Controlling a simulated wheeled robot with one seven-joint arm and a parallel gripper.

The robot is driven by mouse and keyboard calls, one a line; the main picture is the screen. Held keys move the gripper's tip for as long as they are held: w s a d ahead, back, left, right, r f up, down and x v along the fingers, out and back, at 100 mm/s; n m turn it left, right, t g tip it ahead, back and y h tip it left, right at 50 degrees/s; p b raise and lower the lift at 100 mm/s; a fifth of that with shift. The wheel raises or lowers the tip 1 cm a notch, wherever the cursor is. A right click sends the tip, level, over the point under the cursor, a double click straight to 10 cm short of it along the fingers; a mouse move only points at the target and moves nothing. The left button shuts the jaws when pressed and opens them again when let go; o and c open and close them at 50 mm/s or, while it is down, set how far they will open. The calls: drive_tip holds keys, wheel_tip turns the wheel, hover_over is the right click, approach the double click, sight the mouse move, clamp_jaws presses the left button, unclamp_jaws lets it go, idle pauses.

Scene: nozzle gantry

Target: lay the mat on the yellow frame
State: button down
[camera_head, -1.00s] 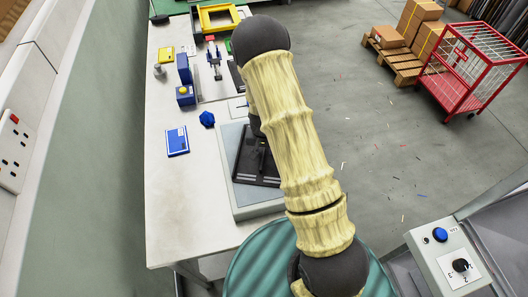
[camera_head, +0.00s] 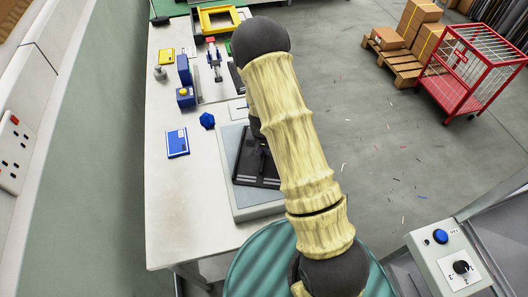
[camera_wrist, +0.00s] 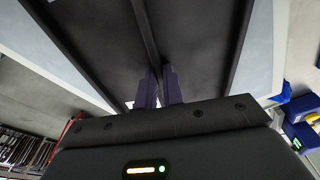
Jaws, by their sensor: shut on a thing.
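The mat (camera_head: 244,169) is a dark, flat rectangle with a raised rib, over the grey block (camera_head: 245,205) on the near part of the bench. My arm hides part of it in the head view. In the wrist view the mat (camera_wrist: 95,45) fills the upper middle, with its rib running down between the fingers. My gripper (camera_wrist: 159,88) is shut on this rib. I cannot tell whether the mat touches the block. The yellow frame (camera_head: 203,20) lies at the far end of the bench, apart from the gripper.
The near left bench top (camera_head: 185,205) is clear.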

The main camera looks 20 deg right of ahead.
wheel_tip(320, 180, up, 10)
drive_tip(key=b, duration=0.1)
drive_tip(key=shift+b, duration=0.4)
drive_tip(key=shift+f, duration=0.1)
idle(0.4)
